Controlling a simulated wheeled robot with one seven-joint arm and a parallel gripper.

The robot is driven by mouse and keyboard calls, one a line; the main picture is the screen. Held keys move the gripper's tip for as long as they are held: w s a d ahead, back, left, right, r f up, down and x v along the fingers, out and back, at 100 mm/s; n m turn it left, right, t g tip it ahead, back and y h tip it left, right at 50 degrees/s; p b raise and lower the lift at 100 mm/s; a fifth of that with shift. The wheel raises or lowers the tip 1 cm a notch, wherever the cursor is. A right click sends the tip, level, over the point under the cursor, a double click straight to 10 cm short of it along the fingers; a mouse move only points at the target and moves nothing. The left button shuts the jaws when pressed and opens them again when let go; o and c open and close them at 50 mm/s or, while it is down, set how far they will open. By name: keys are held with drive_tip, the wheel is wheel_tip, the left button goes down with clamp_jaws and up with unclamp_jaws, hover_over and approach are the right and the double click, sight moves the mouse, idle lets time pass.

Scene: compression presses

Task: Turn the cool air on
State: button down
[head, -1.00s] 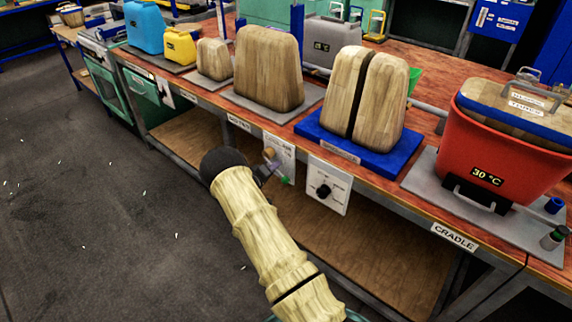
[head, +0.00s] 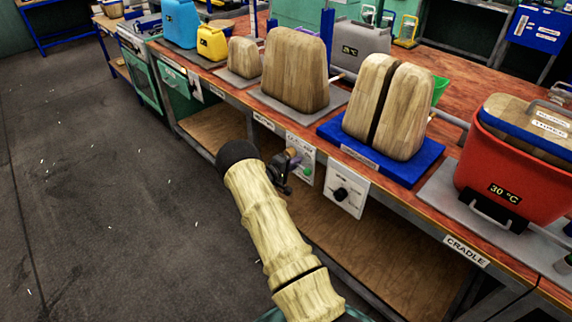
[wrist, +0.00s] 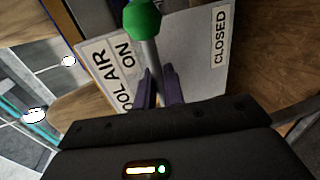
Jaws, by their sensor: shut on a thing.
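The cool air panel (head: 301,149) is a white plate on the front edge of the workbench. In the wrist view the panel (wrist: 190,62) shows sideways, with "COOL AIR" and "ON" at the left and "CLOSED" at the right. Its lever has a grey stem and a round green knob (wrist: 142,19), which also shows in the head view (head: 308,171). The knob lies between the two labels in the wrist view. My gripper (wrist: 158,88) is shut on the stem below the knob, a purple finger on each side. The stem's base is hidden behind the gripper body.
A second panel with a black dial (head: 341,194) is just right. Above stand wooden blocks on a blue base (head: 419,170) and a red tub (head: 512,166) reading 30 °C. A wooden lower shelf (head: 352,244) lies under the bench. The floor (head: 95,190) at left is clear.

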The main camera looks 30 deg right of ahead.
drive_tip(key=shift+w+r, duration=0.1)
idle(0.4)
drive_tip(key=c, duration=1.6)
unclamp_jaws()
drive_tip(key=v, duration=1.7)
drive_tip(key=shift+a, duration=0.2)
drive_tip(key=shift+r, duration=0.1)
